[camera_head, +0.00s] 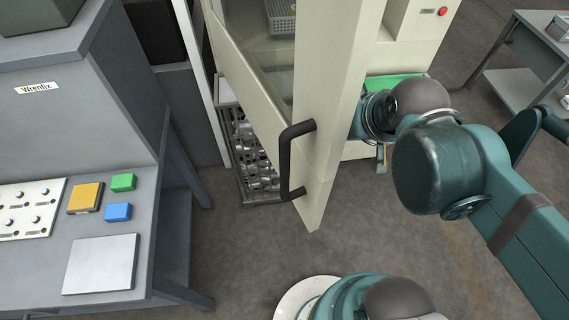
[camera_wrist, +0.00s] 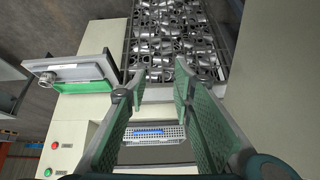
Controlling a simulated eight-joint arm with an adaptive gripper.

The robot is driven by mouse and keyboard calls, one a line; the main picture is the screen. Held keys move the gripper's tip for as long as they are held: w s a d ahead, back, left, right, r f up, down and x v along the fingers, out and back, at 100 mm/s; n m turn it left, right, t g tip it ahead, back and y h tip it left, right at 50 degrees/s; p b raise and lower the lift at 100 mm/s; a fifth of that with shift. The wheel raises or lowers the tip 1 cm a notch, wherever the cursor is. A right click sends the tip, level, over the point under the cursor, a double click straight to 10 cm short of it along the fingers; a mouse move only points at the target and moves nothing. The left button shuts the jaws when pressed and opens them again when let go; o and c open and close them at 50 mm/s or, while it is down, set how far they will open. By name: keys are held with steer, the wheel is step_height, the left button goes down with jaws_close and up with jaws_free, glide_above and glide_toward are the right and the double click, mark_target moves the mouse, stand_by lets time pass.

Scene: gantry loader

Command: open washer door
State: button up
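The washer door (camera_head: 329,120) is a tall cream panel standing swung out from the washer body, so it is at least partly open. Its dark bar handle (camera_head: 286,162) is on the side facing left. My gripper is hidden behind the door in the head view, where my wrist shows just right of the panel. In the wrist view my gripper (camera_wrist: 153,75) is open, with nothing between its fingers. A cream surface, apparently the door (camera_wrist: 275,80), fills the right of that view. The washer opening with a wire basket (camera_wrist: 155,133) lies beyond the fingers.
A rack of metal parts (camera_head: 252,160) stands low behind the door. A grey console (camera_head: 60,110) with colored blocks (camera_head: 122,182) is at left. A green tray (camera_wrist: 90,85) and red and green buttons (camera_wrist: 55,146) are on the washer's side. A table (camera_head: 535,50) stands at upper right.

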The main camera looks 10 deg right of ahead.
steer(key=s+d+r+m+g+h+p, duration=0.1)
steer(key=s+d+r+g+h+p, duration=0.2)
steer(key=s+r+p, duration=1.1)
steer(key=s+d+r+m+g+h+p, duration=0.1)
steer(key=s+d+r+m+g+p, duration=0.3)
steer(key=s+r+p, duration=0.95)
steer(key=w+a+f+n+b, duration=0.1)
steer(key=a+f+n+b, duration=0.25)
steer(key=a+n, duration=0.35)
steer(key=w+a+f+n+g+b, duration=0.1)
steer(key=a+f+n+b, duration=0.3)
steer(key=a, duration=0.6)
steer(key=a+f+n+b, duration=0.3)
steer(key=a+f+n, duration=0.1)
steer(key=a+n, duration=0.35)
steer(key=w+a+r+n+p, duration=0.2)
steer(key=w+a+r+n, duration=0.15)
steer(key=a+n, duration=0.25)
steer(key=shift+t+h, duration=0.5)
steer(key=shift+t, duration=0.3)
steer(key=shift+w+d+r+p, duration=0.15)
steer(key=shift+w+d+p, duration=0.3)
steer(key=shift+w+p, duration=0.5)
steer(key=shift+w+d+r+p, duration=0.1)
steer(key=shift+w+d+p, duration=0.5)
steer(key=shift+p, duration=0.65)
steer(key=shift+w+d+r+p, duration=0.15)
steer(key=shift+w+d+p, duration=0.2)
steer(key=shift+w+p, duration=0.65)
